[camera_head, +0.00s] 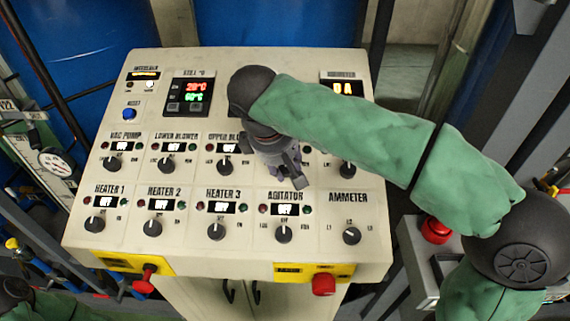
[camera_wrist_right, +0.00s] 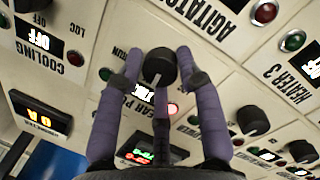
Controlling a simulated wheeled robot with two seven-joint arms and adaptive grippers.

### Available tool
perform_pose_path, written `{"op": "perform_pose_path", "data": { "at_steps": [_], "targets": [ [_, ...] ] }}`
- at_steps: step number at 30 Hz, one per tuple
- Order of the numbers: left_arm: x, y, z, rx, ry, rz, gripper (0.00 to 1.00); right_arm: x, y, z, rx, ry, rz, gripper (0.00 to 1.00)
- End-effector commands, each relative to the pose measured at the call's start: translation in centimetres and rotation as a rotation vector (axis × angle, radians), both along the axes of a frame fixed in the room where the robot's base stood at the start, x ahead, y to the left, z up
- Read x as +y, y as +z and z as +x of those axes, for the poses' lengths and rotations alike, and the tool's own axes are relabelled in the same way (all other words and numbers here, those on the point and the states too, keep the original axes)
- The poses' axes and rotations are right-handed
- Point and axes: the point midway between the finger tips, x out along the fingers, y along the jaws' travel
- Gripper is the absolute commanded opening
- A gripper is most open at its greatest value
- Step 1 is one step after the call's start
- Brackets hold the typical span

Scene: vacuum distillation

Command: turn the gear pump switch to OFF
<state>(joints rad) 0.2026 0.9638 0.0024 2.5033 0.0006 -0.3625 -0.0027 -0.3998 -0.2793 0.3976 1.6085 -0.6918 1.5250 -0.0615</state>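My right gripper (camera_head: 290,182) reaches down onto the control panel and hides the gear pump switch in the head view. In the right wrist view the gear pump switch (camera_wrist_right: 159,66) is a round black knob with a pale pointer mark. The purple fingers of my right gripper (camera_wrist_right: 158,57) stand on both sides of it, very close; I cannot tell whether they press on it. A third finger lies below the knob and partly covers its label and lit display. A red lamp (camera_wrist_right: 172,108) by the switch is lit. My left gripper is out of view.
The agitator knob (camera_head: 283,235) and heater 3 knob (camera_head: 217,231) are just in front of my right gripper. The panel (camera_head: 300,65) holds several similar knobs, lamps and displays. A red emergency button (camera_head: 436,229) stands at the right, under my arm.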

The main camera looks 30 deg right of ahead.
Motion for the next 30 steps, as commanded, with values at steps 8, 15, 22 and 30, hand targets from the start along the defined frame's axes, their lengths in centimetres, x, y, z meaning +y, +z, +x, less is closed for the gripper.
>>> {"op": "perform_pose_path", "data": {
  "at_steps": [8, 15, 22, 30],
  "targets": [
    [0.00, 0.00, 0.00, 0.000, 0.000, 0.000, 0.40, 0.01, -0.17, -0.23, 0.011, -0.003, 0.000, 0.03],
    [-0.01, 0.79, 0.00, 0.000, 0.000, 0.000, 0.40, 0.02, -0.12, -0.27, -0.002, -0.088, 0.028, 0.03],
    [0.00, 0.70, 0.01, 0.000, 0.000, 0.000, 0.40, 0.04, -0.34, -0.29, -0.004, -0.102, 0.031, 0.03],
    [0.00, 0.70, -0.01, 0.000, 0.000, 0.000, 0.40, 0.02, -0.25, -0.23, -0.007, -0.102, 0.032, 0.57]
  ]
}}
